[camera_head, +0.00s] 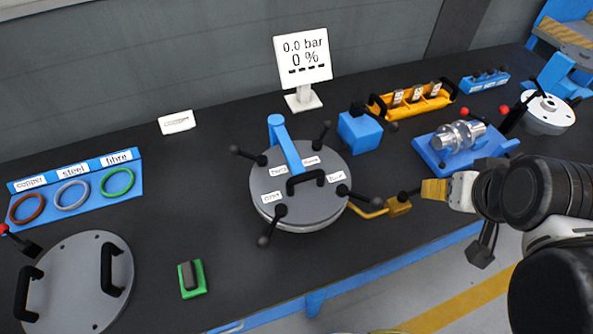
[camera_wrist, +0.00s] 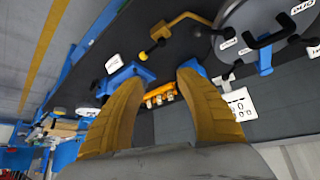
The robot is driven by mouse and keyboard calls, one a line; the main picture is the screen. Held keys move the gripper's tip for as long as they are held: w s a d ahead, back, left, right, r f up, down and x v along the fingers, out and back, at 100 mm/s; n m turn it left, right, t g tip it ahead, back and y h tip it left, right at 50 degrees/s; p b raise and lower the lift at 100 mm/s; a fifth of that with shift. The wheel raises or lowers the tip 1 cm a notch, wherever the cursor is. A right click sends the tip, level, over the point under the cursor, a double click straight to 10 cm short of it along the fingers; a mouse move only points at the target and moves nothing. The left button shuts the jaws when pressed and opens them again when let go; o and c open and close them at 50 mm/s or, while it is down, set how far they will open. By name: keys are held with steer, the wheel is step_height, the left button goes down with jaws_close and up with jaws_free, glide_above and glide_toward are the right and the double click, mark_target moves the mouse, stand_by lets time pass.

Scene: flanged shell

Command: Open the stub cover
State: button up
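A round grey cover (camera_head: 299,187) with a black bar handle lies on the shell in mid-bench, with several black-knobbed clamps around it. A yellow bent pipe (camera_head: 370,209) leaves the shell's right side and ends in a yellow block (camera_head: 398,206) with a small dark lever. I cannot tell which part is the stub cover. The pipe also shows at the top of the wrist view (camera_wrist: 187,19), beyond my fingers. My gripper (camera_head: 433,190) is just right of the block in the head view. In the wrist view its yellow fingers (camera_wrist: 158,84) are apart with nothing held.
A blue arm (camera_head: 286,146) stands over the cover. A blue block (camera_head: 360,131), an orange rack (camera_head: 412,101) and a blue fixture with a metal part (camera_head: 460,143) stand behind my gripper. A display (camera_head: 303,59) reads 0.0 bar. The bench front is mostly clear.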

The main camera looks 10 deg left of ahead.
steer(key=w+a+r+n+g+y+p, duration=0.1)
steer(key=w+a+n+g, duration=0.15)
steer(key=a+n, duration=0.35)
steer(key=w+a+r+n+g+p, duration=0.1)
steer(key=w+a+r+n, duration=0.15)
steer(key=a+n, duration=0.25)
steer(key=n+g+h+p, duration=0.1)
steer(key=n+g+p, duration=0.15)
steer(key=n, duration=1.05)
glide_above(306, 174)
step_height(306, 174, down, 5)
steer(key=shift+f+g, duration=0.15)
steer(key=shift+g, duration=0.25)
step_height(306, 174, down, 10)
steer(key=b, duration=0.3)
steer(key=shift+f+b, duration=0.1)
steer(key=shift+b, duration=0.25)
jaws_close()
